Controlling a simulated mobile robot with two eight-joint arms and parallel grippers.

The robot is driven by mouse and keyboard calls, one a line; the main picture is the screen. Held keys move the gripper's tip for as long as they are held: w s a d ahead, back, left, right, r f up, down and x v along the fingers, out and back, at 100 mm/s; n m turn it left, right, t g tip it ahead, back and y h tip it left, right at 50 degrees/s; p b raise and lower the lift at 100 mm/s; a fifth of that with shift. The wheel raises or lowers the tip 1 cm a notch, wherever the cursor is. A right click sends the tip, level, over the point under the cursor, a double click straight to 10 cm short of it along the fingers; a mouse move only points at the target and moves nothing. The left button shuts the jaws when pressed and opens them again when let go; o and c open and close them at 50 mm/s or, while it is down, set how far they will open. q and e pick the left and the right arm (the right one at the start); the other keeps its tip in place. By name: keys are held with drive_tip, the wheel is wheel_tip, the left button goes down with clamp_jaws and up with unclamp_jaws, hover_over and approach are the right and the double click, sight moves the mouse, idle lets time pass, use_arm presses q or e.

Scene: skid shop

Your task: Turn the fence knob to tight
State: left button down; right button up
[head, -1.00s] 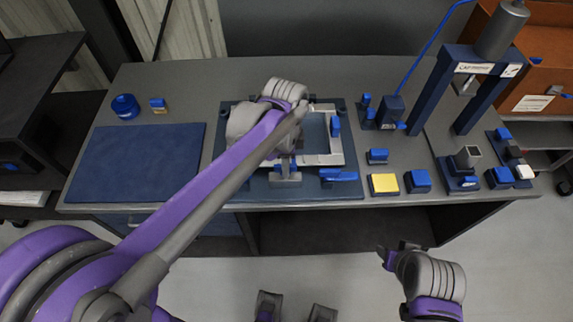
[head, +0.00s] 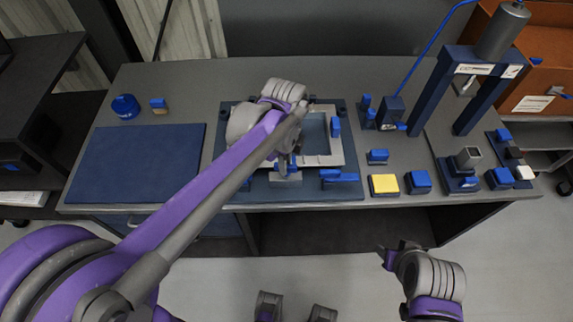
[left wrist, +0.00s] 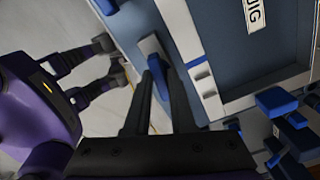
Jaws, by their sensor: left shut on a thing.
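The blue fence knob (left wrist: 160,82) shows in the left wrist view between my two dark fingers, beside a light grey block (left wrist: 150,46). My left gripper (left wrist: 163,85) is shut on it. In the head view my left gripper (head: 284,164) reaches down at the front of the jig (head: 318,158), over the grey block (head: 286,177); the arm and fingers hide most of the knob. I cannot read any tight mark. My right gripper (head: 388,256) hangs in front of the bench, away from the jig; its jaw opening is unclear.
A blue clamp handle (head: 338,176) sits right of the knob. Several blue-topped blocks and a yellow-topped block (head: 384,184) stand farther right, near a press (head: 480,70). A flat blue mat (head: 138,162) lies empty on the left.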

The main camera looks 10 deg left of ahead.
use_arm(q)
drive_tip(key=shift+s+d, duration=0.1)
drive_tip(key=shift+s, duration=0.1)
drive_tip(key=m, duration=0.4)
drive_tip(key=shift+f+m, duration=0.1)
drive_tip(key=shift+m, duration=0.2)
